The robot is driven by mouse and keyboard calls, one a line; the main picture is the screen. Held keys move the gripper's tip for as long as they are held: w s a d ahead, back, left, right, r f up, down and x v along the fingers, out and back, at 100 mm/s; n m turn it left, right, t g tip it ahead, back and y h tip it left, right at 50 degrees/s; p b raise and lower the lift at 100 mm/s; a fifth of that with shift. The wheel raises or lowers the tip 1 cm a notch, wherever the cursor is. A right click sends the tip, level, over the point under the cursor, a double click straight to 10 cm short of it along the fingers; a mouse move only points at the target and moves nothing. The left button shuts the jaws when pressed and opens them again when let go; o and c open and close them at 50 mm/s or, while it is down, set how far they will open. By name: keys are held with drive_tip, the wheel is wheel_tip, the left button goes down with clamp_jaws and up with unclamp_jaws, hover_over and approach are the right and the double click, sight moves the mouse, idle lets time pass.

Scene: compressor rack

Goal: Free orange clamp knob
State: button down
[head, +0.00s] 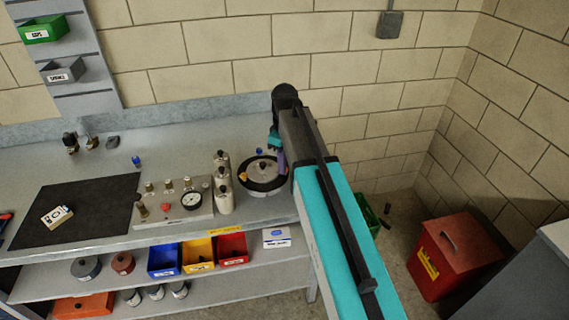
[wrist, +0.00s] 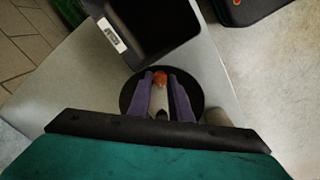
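In the wrist view, the two purple fingers of my gripper (wrist: 160,78) stand apart over a round dark-rimmed disc (wrist: 128,96). An orange knob (wrist: 160,77) shows in the gap at the fingertips, and a pale part lies below it between the fingers. No firm contact on the knob can be made out. In the head view, the disc (head: 262,186) sits at the bench's right end, with a small orange piece (head: 243,177) at its left and a blue piece on top. My gripper (head: 281,163) is at its right side, partly hidden by my arm.
Pale bottles (head: 223,190) and a gauge panel (head: 175,208) stand left of the disc. A dark labelled bin (wrist: 150,25) is close beyond the disc in the wrist view. A black mat (head: 75,212) lies farther left. A red bin (head: 450,255) stands on the floor.

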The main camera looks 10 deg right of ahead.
drive_tip(key=shift+n, duration=0.3)
drive_tip(key=n, duration=0.4)
drive_tip(key=n+p, duration=0.1)
drive_tip(key=n, duration=0.3)
drive_tip(key=shift+n, duration=0.3)
drive_tip(key=n, duration=0.4)
drive_tip(key=shift+n, duration=2.4)
drive_tip(key=c, duration=1.6)
unclamp_jaws()
